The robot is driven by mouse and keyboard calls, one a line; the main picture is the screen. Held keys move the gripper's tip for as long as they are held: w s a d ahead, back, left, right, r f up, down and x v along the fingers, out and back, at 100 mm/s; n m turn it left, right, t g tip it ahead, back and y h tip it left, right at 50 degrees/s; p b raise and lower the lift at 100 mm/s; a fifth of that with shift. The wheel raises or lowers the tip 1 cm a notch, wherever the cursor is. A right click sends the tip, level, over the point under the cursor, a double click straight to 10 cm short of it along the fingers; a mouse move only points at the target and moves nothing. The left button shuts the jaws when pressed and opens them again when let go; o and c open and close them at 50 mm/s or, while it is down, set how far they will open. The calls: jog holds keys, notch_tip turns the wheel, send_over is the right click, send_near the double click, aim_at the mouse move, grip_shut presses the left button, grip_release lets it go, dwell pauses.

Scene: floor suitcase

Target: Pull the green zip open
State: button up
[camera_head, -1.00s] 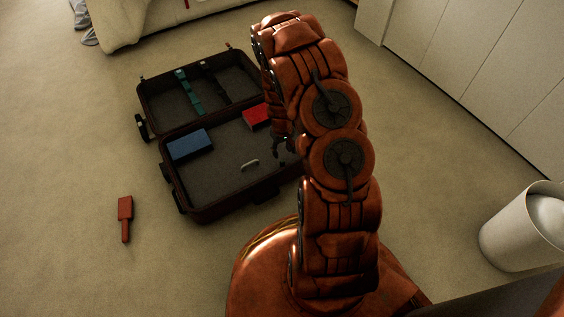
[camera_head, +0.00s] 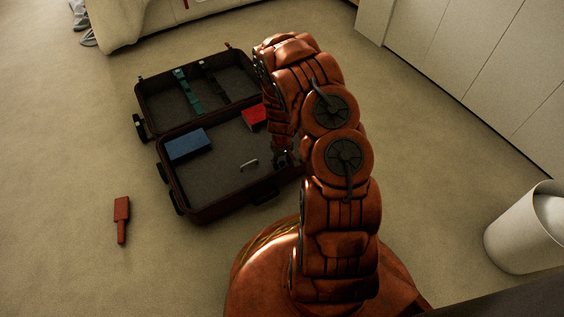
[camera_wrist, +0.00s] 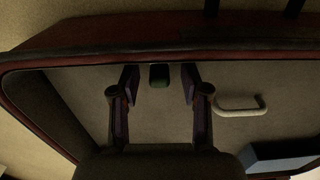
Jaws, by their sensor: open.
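A small dark green block (camera_wrist: 159,76), likely the green zip's pull, shows in the wrist view by the inner edge of the suitcase rim. My gripper (camera_wrist: 160,86) is open, with one finger on each side of the block and visible gaps between. I cannot tell its exact height relative to the block. In the head view my gripper (camera_head: 283,158) is low over the right side of the open suitcase (camera_head: 232,207), partly hidden by my arm. The block is not discernible there.
The suitcase holds a blue box (camera_head: 188,144), a red box (camera_head: 254,117) and a pale handle (camera_head: 249,164). A teal strap (camera_head: 187,91) crosses the lid. A red-brown paddle-shaped object (camera_head: 122,219) lies on the floor left. A white bin (camera_head: 520,243) stands right.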

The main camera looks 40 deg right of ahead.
grip_shut()
dwell(0.6)
